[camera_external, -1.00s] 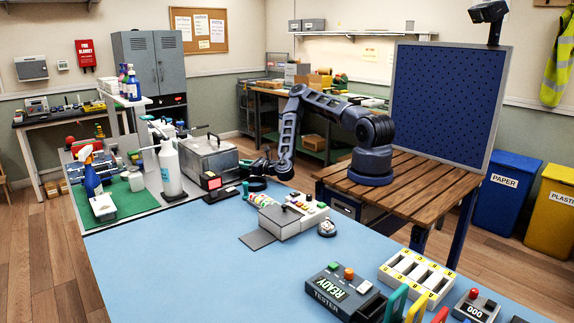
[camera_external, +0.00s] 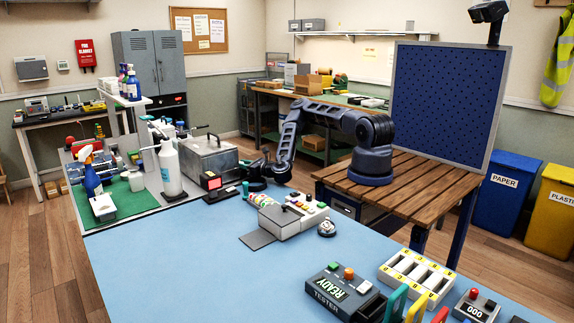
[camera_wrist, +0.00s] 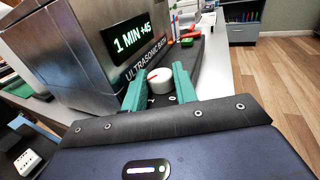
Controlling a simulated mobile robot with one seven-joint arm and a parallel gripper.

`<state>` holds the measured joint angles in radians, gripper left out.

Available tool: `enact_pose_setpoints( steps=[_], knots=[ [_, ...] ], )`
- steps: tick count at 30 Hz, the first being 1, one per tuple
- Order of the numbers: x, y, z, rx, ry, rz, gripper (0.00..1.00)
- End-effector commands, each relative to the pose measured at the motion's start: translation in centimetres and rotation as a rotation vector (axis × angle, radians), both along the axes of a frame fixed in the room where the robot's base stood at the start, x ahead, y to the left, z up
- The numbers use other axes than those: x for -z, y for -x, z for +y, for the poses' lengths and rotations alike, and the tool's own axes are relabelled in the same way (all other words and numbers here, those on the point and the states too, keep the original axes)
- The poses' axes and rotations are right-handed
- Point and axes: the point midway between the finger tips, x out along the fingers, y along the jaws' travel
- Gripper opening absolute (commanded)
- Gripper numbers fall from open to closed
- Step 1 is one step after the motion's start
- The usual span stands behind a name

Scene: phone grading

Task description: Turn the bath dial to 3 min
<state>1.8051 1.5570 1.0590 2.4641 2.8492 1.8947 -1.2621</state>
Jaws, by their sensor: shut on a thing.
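The bath dial (camera_wrist: 160,80) is a white round knob with a red mark, low on the front. My gripper (camera_wrist: 160,86) has its two green fingers on either side of the dial, shut on it. In the external view my gripper (camera_external: 243,172) is at the bath's right end, and the dial is hidden there.
A grey box with coloured buttons (camera_external: 285,217) is to the right.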

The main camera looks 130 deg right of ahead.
Motion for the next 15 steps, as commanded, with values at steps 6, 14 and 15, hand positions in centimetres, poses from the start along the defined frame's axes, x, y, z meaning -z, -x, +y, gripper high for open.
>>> enact_pose_setpoints(
  steps=[6,14,15],
  knots=[
    [0.01,0.08,-0.14,0.004,0.001,0.001,0.06],
    [0.01,-0.01,-0.04,0.0,0.0,0.0,0.5],
    [0.01,-0.03,-0.02,-0.001,0.0,0.0,0.5]
  ],
)
